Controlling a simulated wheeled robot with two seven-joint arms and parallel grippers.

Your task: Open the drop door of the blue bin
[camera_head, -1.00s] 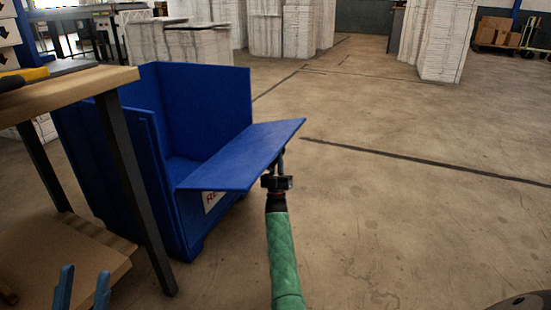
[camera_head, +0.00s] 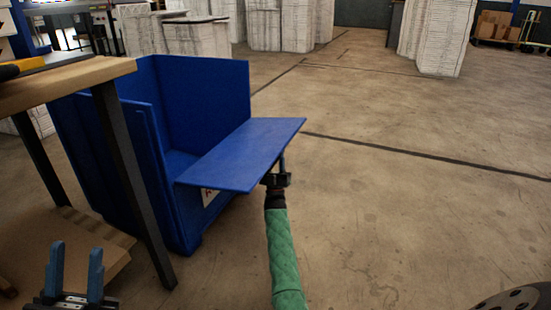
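The blue bin (camera_head: 205,95) stands on the floor left of centre, with its tall walls at the back and left. Its drop door (camera_head: 245,152) is folded outward and sticks out about level towards the right. The inside of the bin shows behind it. My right gripper (camera_head: 281,168) is just under the door's outer right edge, at the end of the green-sleeved arm. Its fingers are mostly hidden, and I cannot tell whether they touch the door. My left gripper (camera_head: 76,270) is at the bottom left, with its two blue fingers apart and nothing between them.
A partly hidden label (camera_head: 209,197) is on the bin's front.

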